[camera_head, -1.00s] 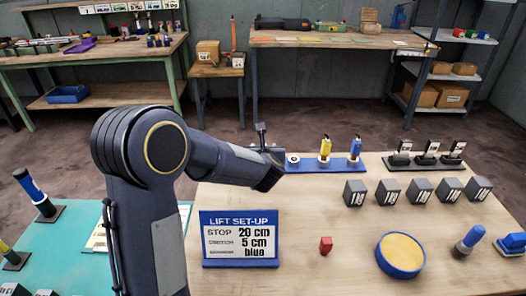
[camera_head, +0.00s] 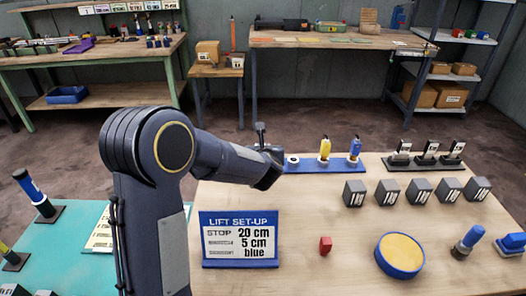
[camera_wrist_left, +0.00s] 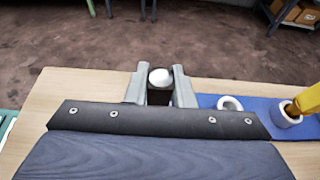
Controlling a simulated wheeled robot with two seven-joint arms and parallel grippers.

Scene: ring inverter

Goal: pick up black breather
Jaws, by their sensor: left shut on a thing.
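My left gripper (camera_wrist_left: 160,85) is shut on the black breather (camera_wrist_left: 159,97), a dark piece with a white round top between the two fingers in the left wrist view. Its lower part is hidden by the gripper body, so I cannot tell whether it is clear of its seat. In the head view my left arm reaches in to the left end of a blue rack (camera_head: 308,167), and a dark upright piece shows above the wrist. The right gripper is not in view.
The rack holds an empty white ring (camera_head: 292,159), a yellow breather (camera_head: 325,149) and a blue breather (camera_head: 355,149). Several dark blocks (camera_head: 387,191) stand to the right. A lift set-up sign (camera_head: 239,239), red block (camera_head: 325,245) and round blue-rimmed pad (camera_head: 400,254) are nearer.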

